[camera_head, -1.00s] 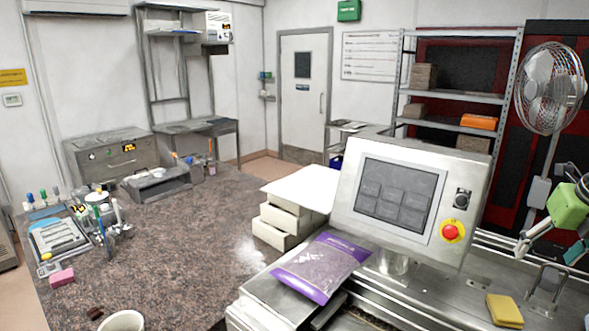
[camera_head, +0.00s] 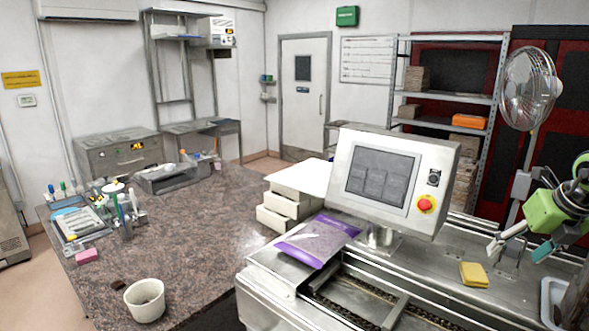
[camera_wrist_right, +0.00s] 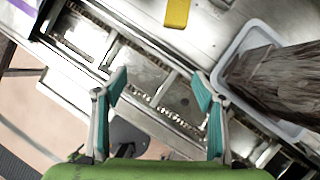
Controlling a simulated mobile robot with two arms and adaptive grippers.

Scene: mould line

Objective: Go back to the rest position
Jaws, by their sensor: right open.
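My right gripper (camera_head: 516,246) is at the right edge of the head view, above the metal mould line. Its jaws are apart with nothing between them. In the right wrist view the right gripper (camera_wrist_right: 158,92) shows its two teal fingertips spread wide over the metal line and its chain track. My left gripper is not in the head view.
The line (camera_head: 420,290) carries a control panel (camera_head: 382,180), a purple bag (camera_head: 318,240) and a yellow sponge (camera_head: 474,274). A pale bin (camera_wrist_right: 240,50) with a dark brown object stands at right. A white cup (camera_head: 146,302) stands on the speckled counter (camera_head: 200,235).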

